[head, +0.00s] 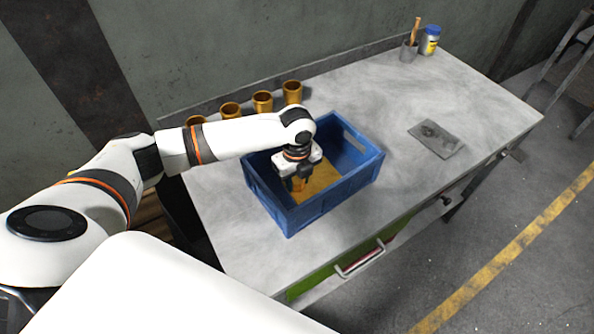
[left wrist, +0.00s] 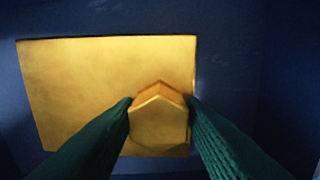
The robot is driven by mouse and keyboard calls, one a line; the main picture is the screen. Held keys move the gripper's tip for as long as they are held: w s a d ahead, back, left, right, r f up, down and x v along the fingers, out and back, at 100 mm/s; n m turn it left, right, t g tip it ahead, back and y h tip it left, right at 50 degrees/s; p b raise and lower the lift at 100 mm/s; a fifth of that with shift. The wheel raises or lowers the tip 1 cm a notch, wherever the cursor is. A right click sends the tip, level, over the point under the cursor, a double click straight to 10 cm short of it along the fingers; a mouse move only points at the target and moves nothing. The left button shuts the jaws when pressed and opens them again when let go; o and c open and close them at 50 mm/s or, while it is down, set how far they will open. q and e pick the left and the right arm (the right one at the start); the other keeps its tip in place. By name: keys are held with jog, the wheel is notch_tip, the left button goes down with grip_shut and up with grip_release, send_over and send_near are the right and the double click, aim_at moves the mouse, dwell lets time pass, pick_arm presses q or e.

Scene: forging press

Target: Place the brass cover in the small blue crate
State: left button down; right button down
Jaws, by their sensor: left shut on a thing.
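The small blue crate (head: 356,176) stands on the grey workbench in the head view. The brass cover (head: 318,184) is inside it, partly hidden by my left gripper. In the left wrist view the cover (left wrist: 90,85) is a flat golden plate with a raised hexagonal knob (left wrist: 159,122). The dark blue crate interior surrounds it. My left gripper (head: 296,183) reaches down into the crate from above. In the left wrist view its two green fingers (left wrist: 160,103) are shut on the knob from both sides. Whether the cover touches the crate floor I cannot tell. My right gripper is not in view.
Several brass cups (head: 263,101) stand in a row at the back of the workbench (head: 470,100). A grey plate (head: 436,139) lies right of the crate. The bench's right side is mostly clear.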

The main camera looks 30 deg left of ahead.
pick_arm(q)
jog(key=c, duration=0.9)
grip_release()
jog(key=shift+s+f, duration=0.1)
jog(key=shift+s, duration=0.05)
jog(key=shift+r, duration=0.3)
notch_tip(320, 180, up, 12)
jog(key=b, duration=0.1)
jog(key=shift+f, duration=0.25)
